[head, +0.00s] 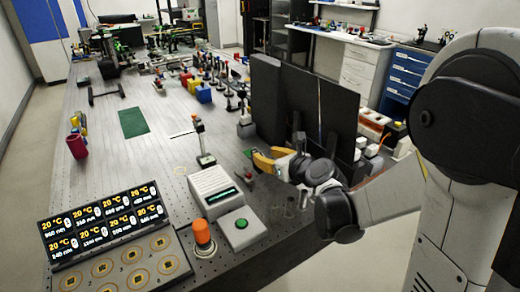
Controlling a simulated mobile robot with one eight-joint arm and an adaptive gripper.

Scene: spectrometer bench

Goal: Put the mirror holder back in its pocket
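My gripper (262,160), with yellow-orange fingers, reaches in from the right over the bench, in front of the black panels. The view is too small to show whether its fingers are apart or closed on something. A small dark reddish piece (250,174) is just below the fingertips; I cannot tell whether they touch. I cannot tell which piece is the mirror holder. A faint yellowish outline (181,170) on the bench may be a pocket.
A white box with a green display (212,190), a green-button box (240,228), an orange knob (203,233) and a temperature panel (105,222) fill the front. Black panels (310,100) stand behind my gripper.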

